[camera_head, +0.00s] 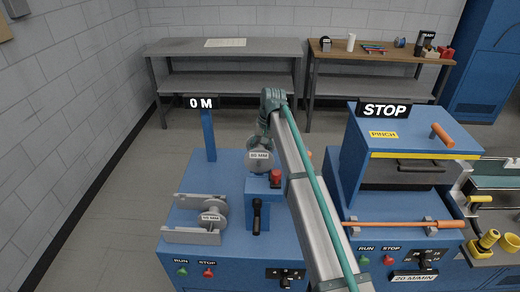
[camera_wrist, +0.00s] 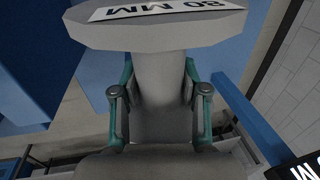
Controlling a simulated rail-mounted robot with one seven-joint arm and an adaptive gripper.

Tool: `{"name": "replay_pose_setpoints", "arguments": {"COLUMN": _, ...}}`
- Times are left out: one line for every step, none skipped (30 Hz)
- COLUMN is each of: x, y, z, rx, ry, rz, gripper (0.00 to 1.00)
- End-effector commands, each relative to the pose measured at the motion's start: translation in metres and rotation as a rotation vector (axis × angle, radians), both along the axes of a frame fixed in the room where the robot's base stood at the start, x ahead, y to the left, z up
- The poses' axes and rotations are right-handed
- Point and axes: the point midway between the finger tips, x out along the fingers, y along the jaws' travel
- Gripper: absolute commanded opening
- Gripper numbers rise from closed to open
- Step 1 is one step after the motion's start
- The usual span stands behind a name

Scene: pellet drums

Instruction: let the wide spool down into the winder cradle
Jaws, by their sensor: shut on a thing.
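The wide spool, grey with a white "80 MM" label (camera_head: 260,164), hangs above the back of the blue winder in the head view. In the wrist view its labelled flange (camera_wrist: 160,38) fills the top, and the far flange shows at the bottom. My gripper (camera_wrist: 160,100) has its teal fingers shut on the core between the flanges. In the head view my gripper (camera_head: 263,135) is partly hidden behind the spool and arm. The winder cradle (camera_head: 190,236), with two grey side plates, is at the front left. A second grey spool (camera_head: 211,217) sits between the plates.
A red-topped blue post with a black handle (camera_head: 257,212) stands right of the cradle. The "0 M" display (camera_head: 203,103) stands on a blue post behind the cradle. The "STOP" machine (camera_head: 410,140) is to the right.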

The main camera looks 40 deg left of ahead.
Motion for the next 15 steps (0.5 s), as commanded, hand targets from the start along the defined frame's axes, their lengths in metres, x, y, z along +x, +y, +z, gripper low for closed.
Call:
{"name": "replay_pose_setpoints", "arguments": {"x": 0.0, "y": 0.0, "z": -0.001, "rx": 0.0, "ry": 0.0, "rz": 0.0, "gripper": 0.0}}
{"name": "replay_pose_setpoints", "arguments": {"x": 0.0, "y": 0.0, "z": -0.002, "rx": 0.0, "ry": 0.0, "rz": 0.0, "gripper": 0.0}}
{"name": "replay_pose_setpoints", "arguments": {"x": 0.0, "y": 0.0, "z": -0.003, "rx": 0.0, "ry": 0.0, "rz": 0.0, "gripper": 0.0}}
{"name": "replay_pose_setpoints", "arguments": {"x": 0.0, "y": 0.0, "z": -0.004, "rx": 0.0, "ry": 0.0, "rz": 0.0, "gripper": 0.0}}
{"name": "replay_pose_setpoints", "arguments": {"x": 0.0, "y": 0.0, "z": -0.004, "rx": 0.0, "ry": 0.0, "rz": 0.0, "gripper": 0.0}}
{"name": "replay_pose_setpoints", "arguments": {"x": 0.0, "y": 0.0, "z": -0.005, "rx": 0.0, "ry": 0.0, "rz": 0.0, "gripper": 0.0}}
{"name": "replay_pose_setpoints", "arguments": {"x": 0.0, "y": 0.0, "z": -0.006, "rx": 0.0, "ry": 0.0, "rz": 0.0, "gripper": 0.0}}
{"name": "replay_pose_setpoints", "arguments": {"x": 0.0, "y": 0.0, "z": -0.006, "rx": 0.0, "ry": 0.0, "rz": 0.0, "gripper": 0.0}}
{"name": "replay_pose_setpoints", "arguments": {"x": 0.0, "y": 0.0, "z": -0.007, "rx": 0.001, "ry": -0.001, "rz": 0.0, "gripper": 0.0}}
{"name": "replay_pose_setpoints", "arguments": {"x": 0.0, "y": 0.0, "z": -0.008, "rx": 0.001, "ry": -0.001, "rz": 0.0, "gripper": 0.0}}
{"name": "replay_pose_setpoints", "arguments": {"x": 0.0, "y": 0.0, "z": -0.009, "rx": 0.001, "ry": -0.001, "rz": 0.0, "gripper": 0.0}}
{"name": "replay_pose_setpoints", "arguments": {"x": 0.0, "y": 0.0, "z": -0.009, "rx": 0.001, "ry": -0.001, "rz": 0.0, "gripper": 0.0}}
{"name": "replay_pose_setpoints", "arguments": {"x": 0.0, "y": 0.0, "z": -0.01, "rx": 0.001, "ry": -0.001, "rz": 0.0, "gripper": 0.0}}
{"name": "replay_pose_setpoints", "arguments": {"x": 0.0, "y": 0.0, "z": -0.011, "rx": 0.001, "ry": -0.001, "rz": 0.0, "gripper": 0.0}}
{"name": "replay_pose_setpoints", "arguments": {"x": 0.0, "y": 0.0, "z": -0.012, "rx": 0.001, "ry": -0.001, "rz": 0.0, "gripper": 0.0}}
